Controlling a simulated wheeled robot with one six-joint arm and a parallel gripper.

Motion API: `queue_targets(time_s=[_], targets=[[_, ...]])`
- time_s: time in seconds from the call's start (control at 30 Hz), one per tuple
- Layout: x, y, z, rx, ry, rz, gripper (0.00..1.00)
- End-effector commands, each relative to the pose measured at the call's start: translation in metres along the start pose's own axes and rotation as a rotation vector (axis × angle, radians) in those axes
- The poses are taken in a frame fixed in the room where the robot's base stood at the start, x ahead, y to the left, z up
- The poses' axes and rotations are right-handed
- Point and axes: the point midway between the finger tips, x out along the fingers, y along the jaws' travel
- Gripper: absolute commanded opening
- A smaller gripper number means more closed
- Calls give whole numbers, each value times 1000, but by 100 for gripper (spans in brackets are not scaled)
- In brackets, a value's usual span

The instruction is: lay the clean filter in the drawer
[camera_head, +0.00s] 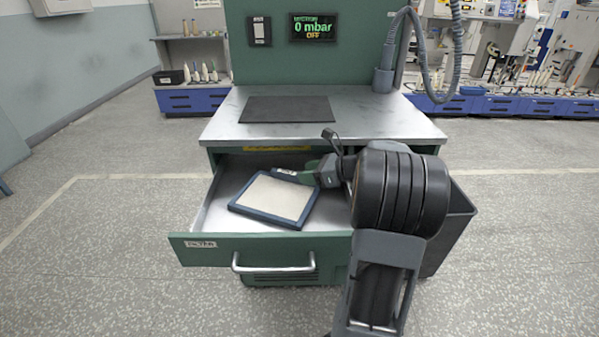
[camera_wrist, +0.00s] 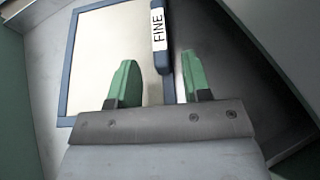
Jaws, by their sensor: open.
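The clean filter (camera_head: 272,199) is a flat pale panel in a blue frame. It lies at a slant inside the open drawer (camera_head: 262,250), on the drawer's floor as far as I can tell. In the wrist view the filter (camera_wrist: 105,45) shows a blue tab marked FINE on its right edge. My gripper (camera_head: 312,175) is over the filter's upper right corner. In the wrist view my gripper (camera_wrist: 158,82) has its two green fingers apart, one on each side of the filter's blue edge, with the tab just beyond them. Part of the drawer's right side is hidden by my arm.
The workbench top (camera_head: 380,118) with a dark mat (camera_head: 287,109) stands above the drawer. A dark bin (camera_head: 455,225) stands to the right, partly behind my arm. A display (camera_head: 313,28) reads 0 mbar, OFF. A grey hose (camera_head: 425,70) hangs at the bench's right.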

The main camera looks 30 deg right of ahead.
Motion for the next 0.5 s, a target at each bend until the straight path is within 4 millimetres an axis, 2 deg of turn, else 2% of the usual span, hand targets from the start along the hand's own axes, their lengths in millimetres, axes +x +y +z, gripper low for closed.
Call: queue_targets(time_s=[0.03,0.2,0.5], targets=[[-13,-1,3,1,0,-5,44],[-44,-1,2,1,0,-4,44],[-77,0,1,1,0,-1,44]])
